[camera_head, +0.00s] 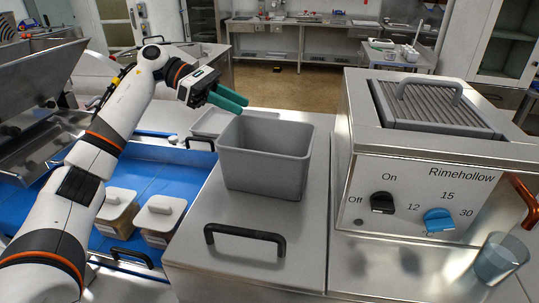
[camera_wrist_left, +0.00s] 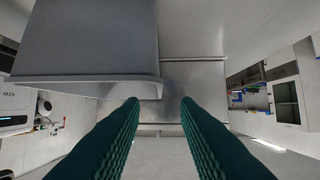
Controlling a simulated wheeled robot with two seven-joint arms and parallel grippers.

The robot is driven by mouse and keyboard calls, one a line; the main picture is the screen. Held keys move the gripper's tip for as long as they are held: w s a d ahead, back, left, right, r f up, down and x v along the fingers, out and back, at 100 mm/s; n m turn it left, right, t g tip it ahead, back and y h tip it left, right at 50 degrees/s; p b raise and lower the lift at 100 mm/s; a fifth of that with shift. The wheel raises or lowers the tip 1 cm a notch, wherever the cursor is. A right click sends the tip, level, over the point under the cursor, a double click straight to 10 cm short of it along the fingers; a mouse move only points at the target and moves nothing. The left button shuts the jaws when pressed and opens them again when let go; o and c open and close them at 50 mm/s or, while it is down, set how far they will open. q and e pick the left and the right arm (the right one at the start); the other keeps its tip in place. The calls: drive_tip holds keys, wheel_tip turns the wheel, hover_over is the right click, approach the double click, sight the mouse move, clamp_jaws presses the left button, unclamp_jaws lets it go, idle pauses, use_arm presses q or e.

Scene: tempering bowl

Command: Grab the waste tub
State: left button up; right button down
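The waste tub, a grey open-topped rectangular tub (camera_head: 265,165), stands upright on the steel lid in the middle of the head view. Its grey wall (camera_wrist_left: 85,40) and rim fill the upper left of the left wrist view. My left gripper (camera_head: 244,105) is above the tub's far left rim, its green fingers pointing right. In the left wrist view the fingers (camera_wrist_left: 160,102) are spread apart with nothing held between them. The tub's rim corner lies just beyond the left finger in that view. My right gripper is not in view.
A steel unit labelled Rimehollow (camera_head: 435,165) with knobs stands right of the tub. A black handle (camera_head: 245,238) is in front of the tub. Lidded containers (camera_head: 118,212) sit in the blue area at left.

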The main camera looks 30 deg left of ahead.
sight(279, 123)
use_arm(q)
drive_tip(key=p+x, duration=0.1)
drive_tip(key=x, duration=0.1)
drive_tip(key=p+x, duration=0.1)
drive_tip(key=x, duration=0.1)
drive_tip(key=p+x, duration=0.1)
drive_tip(key=x, duration=0.2)
drive_tip(key=shift+s+d+r+p, duration=0.15)
drive_tip(key=shift+r+p, duration=0.1)
drive_tip(key=shift+p, duration=0.15)
drive_tip(key=shift+d+f, duration=0.15)
drive_tip(key=shift+d, duration=0.1)
drive_tip(key=shift+f, duration=0.15)
clamp_jaws()
idle(0.7)
